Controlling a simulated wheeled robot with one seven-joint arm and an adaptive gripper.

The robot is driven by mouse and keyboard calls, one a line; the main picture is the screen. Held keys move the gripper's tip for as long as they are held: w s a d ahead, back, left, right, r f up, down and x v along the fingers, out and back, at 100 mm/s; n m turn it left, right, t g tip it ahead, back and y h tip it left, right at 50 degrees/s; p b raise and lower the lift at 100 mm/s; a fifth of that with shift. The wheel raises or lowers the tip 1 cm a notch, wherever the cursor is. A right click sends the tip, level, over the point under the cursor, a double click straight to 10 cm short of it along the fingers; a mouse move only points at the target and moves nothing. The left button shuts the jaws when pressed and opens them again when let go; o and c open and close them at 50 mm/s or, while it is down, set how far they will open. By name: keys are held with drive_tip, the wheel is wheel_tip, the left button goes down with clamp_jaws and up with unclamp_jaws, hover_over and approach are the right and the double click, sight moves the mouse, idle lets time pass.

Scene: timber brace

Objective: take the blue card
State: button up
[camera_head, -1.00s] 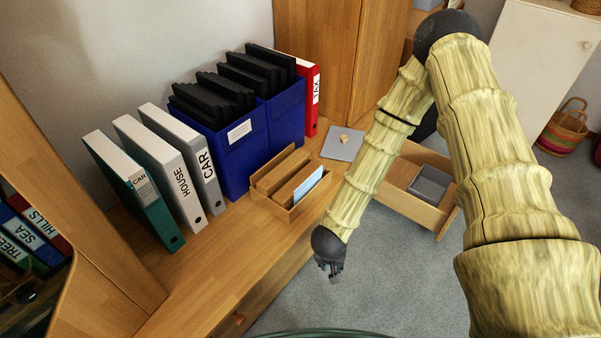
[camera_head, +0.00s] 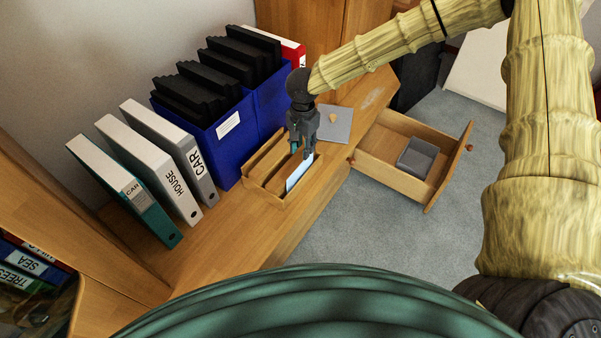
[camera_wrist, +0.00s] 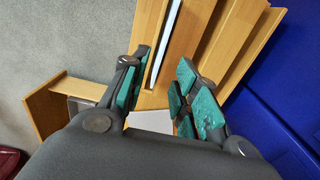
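The pale blue card (camera_head: 299,174) stands in the front slot of a wooden letter holder (camera_head: 262,190) on the desk. In the wrist view the card (camera_wrist: 164,50) shows edge-on as a thin light strip. My gripper (camera_head: 303,150) points down over the far end of the holder, close above the card. In the wrist view my gripper (camera_wrist: 167,64) is open, its green-padded fingers apart, with the card's edge running between them, nearer the left finger. I cannot tell whether a finger touches the card.
Blue file boxes (camera_head: 228,135) stand right behind the holder. Upright binders (camera_head: 165,165) stand to its left. A grey pad (camera_head: 336,124) with a small object lies beyond it. An open drawer (camera_head: 385,172) with a grey box (camera_head: 417,158) juts out at the right.

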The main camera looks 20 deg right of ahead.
sight(301, 165)
drive_tip(key=f, duration=0.3)
drive_tip(key=f+b, duration=0.1)
drive_tip(key=f, duration=0.2)
drive_tip(key=f+b, duration=0.1)
drive_tip(key=f, duration=0.2)
drive_tip(key=shift+a, duration=0.3)
clamp_jaws()
